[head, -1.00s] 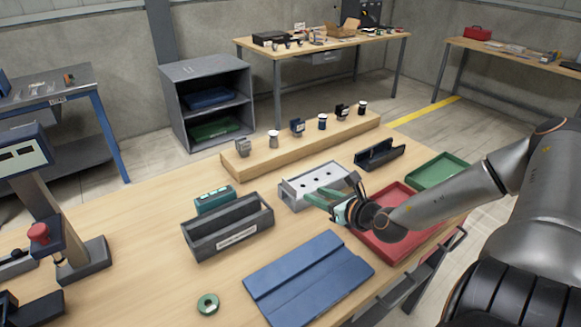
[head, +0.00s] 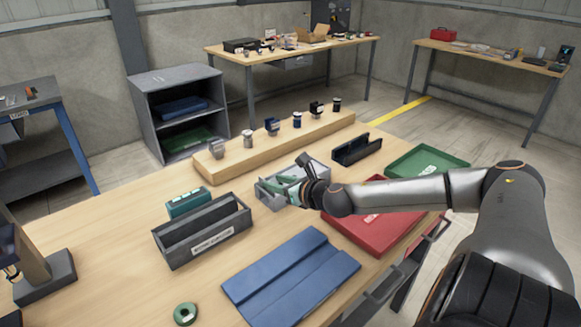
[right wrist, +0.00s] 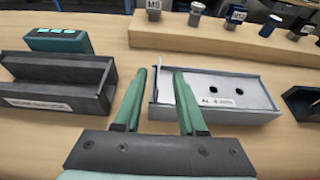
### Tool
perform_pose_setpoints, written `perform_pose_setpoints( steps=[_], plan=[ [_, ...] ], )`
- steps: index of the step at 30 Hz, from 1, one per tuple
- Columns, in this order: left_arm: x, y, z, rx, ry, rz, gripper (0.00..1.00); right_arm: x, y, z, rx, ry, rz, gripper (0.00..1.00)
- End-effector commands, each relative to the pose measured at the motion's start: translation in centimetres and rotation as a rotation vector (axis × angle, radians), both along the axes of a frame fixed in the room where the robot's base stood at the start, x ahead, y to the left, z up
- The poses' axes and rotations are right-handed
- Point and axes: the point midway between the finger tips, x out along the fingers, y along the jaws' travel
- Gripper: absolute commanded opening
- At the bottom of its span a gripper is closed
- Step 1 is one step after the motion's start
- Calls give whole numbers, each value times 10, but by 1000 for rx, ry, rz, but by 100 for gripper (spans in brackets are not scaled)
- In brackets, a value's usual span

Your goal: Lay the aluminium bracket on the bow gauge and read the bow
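A light grey, walled metal piece with round holes and a small label (head: 265,196) lies mid-table; it also shows in the right wrist view (right wrist: 220,112). I cannot tell whether it is the aluminium bracket itself or a holder. My right gripper (head: 280,187) is over its near side in the head view. In the right wrist view the green fingers (right wrist: 160,72) are apart, with nothing clearly held, around the piece's left end. A teal box with a lit display (head: 187,203) stands behind a dark grey labelled trough (head: 205,235); which is the bow gauge is unclear. My left gripper is out of view.
A wooden rail (head: 280,150) with several small parts stands behind. A black channel block (head: 357,149), red tray (head: 375,235) and green tray (head: 428,163) are to the right. A blue grooved mat (head: 290,275) and green ring (head: 186,313) lie in front.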

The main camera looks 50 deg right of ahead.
Motion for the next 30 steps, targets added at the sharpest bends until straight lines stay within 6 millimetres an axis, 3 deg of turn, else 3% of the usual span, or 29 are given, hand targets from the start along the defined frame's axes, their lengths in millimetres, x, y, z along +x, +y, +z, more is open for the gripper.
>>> perform_pose_setpoints(
  steps=[5, 18, 28, 30],
  plan=[
    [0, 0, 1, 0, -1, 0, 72, 6, -1, -4, 4, -1, -1, 40],
    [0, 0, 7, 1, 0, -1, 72, 43, -4, -24, 2, -1, 0, 40],
    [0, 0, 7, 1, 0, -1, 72, 46, -4, -27, 0, 1, 2, 40],
    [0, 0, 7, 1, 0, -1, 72, 46, -4, -27, 0, 1, 1, 33]
  ],
)
